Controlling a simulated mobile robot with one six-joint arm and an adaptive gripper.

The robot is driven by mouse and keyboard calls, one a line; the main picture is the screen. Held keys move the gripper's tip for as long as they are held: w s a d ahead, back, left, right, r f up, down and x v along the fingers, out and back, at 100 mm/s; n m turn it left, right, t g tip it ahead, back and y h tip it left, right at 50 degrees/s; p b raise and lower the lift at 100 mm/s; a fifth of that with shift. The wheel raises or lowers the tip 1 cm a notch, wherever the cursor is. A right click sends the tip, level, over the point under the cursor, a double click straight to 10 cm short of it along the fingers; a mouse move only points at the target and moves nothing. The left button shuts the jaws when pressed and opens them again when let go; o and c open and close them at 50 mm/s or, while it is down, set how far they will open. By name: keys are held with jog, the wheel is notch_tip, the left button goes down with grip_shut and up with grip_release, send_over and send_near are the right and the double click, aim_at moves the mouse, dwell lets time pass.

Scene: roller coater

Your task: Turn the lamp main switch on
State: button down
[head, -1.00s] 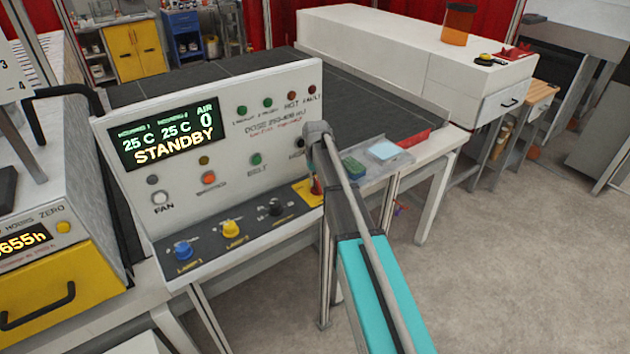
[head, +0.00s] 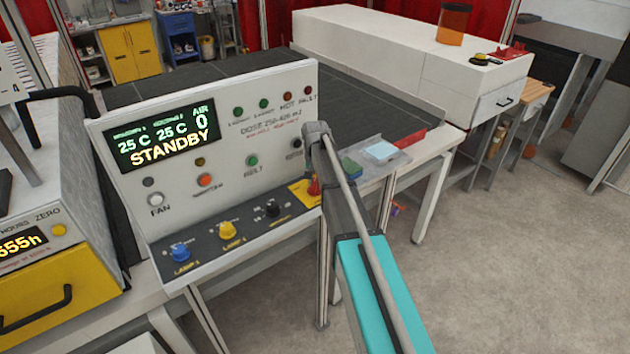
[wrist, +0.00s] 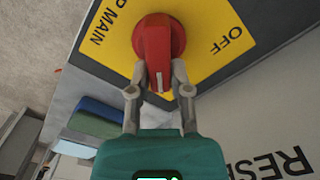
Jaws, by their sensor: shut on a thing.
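The lamp main switch (wrist: 158,45) is a red rotary knob on a yellow plate (wrist: 205,60), where the words "OFF" and "P MAIN" show. In the wrist view a white mark on the knob lies between my fingertips. My gripper (wrist: 158,88) has its two fingers closed on the knob's sides. The plate (head: 300,192) is also partly covered there.
The panel display (head: 163,135) reads "STANDBY". A green block (head: 351,167) and a pale square (head: 381,150) lie just beyond my arm. Open floor lies at the right.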

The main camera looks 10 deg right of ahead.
jog(key=c, duration=0.6)
grip_release()
jog(key=shift+o, duration=0.2)
jog(key=shift+n, duration=0.3)
